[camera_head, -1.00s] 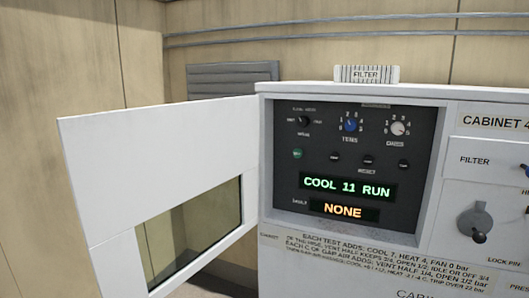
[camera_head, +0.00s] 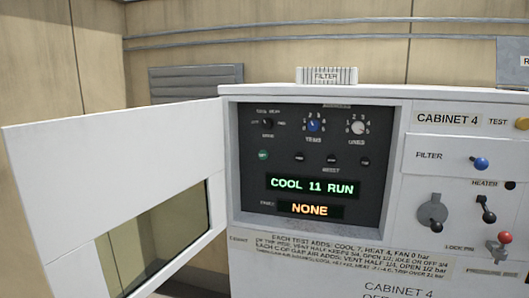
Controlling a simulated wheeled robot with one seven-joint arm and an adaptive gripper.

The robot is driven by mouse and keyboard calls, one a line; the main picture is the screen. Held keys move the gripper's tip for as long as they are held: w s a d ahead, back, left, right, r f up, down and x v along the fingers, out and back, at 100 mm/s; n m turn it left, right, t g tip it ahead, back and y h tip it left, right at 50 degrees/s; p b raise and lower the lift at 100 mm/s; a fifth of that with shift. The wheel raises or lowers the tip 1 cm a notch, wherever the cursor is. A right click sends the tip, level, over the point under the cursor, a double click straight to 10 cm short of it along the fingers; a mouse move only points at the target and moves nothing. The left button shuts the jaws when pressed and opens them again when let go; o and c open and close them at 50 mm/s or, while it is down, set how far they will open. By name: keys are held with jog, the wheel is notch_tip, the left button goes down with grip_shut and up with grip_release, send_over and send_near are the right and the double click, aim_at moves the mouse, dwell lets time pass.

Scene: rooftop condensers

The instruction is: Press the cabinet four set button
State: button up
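Cabinet 4 (camera_head: 310,262) stands in front of me, named by its label (camera_head: 446,118). Its hinged door (camera_head: 110,130) with a window is swung open to the left. The dark control panel (camera_head: 250,190) behind it is exposed. A green button (camera_head: 263,155) is at the panel's left; its small lettering is too blurred to read surely. Black buttons (camera_head: 299,158), (camera_head: 332,160) and (camera_head: 365,162) sit in the same row, with a label that looks like "RESET" below. The green display (camera_head: 312,187) reads "COOL 11 RUN" and the orange one (camera_head: 310,210) reads "NONE". My gripper is not in view.
Two dials, blue (camera_head: 314,126) and white (camera_head: 357,128), sit above the buttons. To the right are a yellow test button (camera_head: 522,123), a blue filter knob (camera_head: 481,163), a grey lever (camera_head: 431,212) and a red-topped lever (camera_head: 505,238). The open door juts out at left.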

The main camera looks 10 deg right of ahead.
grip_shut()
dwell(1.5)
